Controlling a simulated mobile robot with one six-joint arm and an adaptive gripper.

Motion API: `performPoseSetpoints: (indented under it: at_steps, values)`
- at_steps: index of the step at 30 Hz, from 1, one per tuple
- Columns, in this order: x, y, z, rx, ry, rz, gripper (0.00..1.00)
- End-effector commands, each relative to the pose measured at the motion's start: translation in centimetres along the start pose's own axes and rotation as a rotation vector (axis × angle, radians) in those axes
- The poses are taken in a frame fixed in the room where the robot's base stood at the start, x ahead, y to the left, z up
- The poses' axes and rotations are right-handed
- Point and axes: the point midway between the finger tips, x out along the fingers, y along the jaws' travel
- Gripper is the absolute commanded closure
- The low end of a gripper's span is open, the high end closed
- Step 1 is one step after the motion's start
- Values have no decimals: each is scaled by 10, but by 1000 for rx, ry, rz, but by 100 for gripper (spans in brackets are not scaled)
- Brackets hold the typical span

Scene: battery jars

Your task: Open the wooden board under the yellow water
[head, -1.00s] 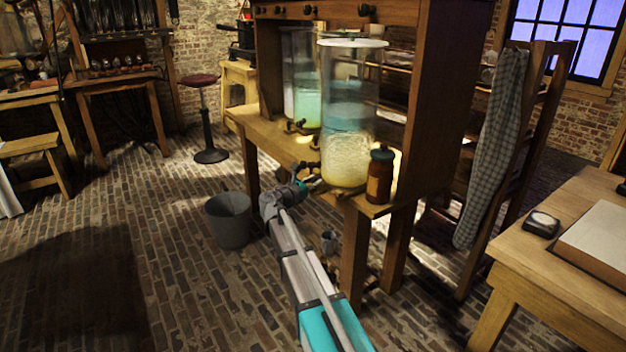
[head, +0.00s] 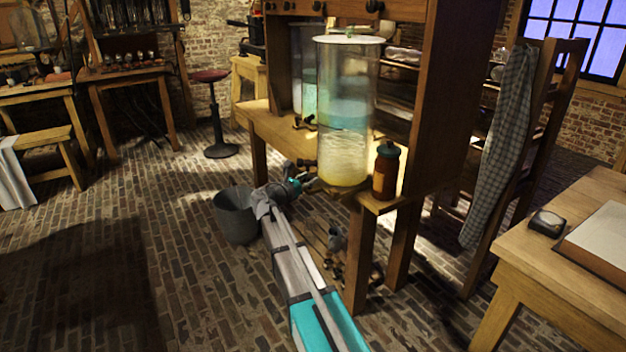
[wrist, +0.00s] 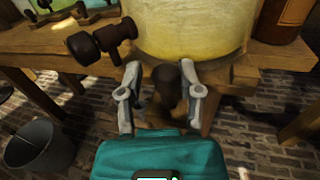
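The glass jar (head: 343,155) with yellow water at its bottom stands at the front end of the wooden bench; its yellow base (wrist: 195,30) fills the top of the wrist view. A dark tap (wrist: 100,40) sticks out of it to the left. Below the jar is a wooden board (wrist: 222,76) at the bench edge, with a dark round knob (wrist: 166,78) in front. My gripper (wrist: 163,98) is open, one finger on each side of the knob; I cannot tell whether either touches it. In the head view my gripper (head: 302,181) is just left of the jar's base.
A brown bottle (head: 386,172) stands right of the jar, near the bench corner. A grey bucket (head: 236,218) is on the brick floor beside my arm. A bench leg (head: 360,262) stands right of my arm. Open floor lies to the left.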

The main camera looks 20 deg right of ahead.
Motion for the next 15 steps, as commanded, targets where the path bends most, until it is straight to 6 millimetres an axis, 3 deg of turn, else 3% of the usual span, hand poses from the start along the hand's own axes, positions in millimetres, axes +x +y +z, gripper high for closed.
performPoseSetpoints:
  at_steps: [2, 15]
  values:
    - [0, 0, 0, 0, 1, -1, 34]
    - [-1, -2, 0, 0, 2, -5, 34]
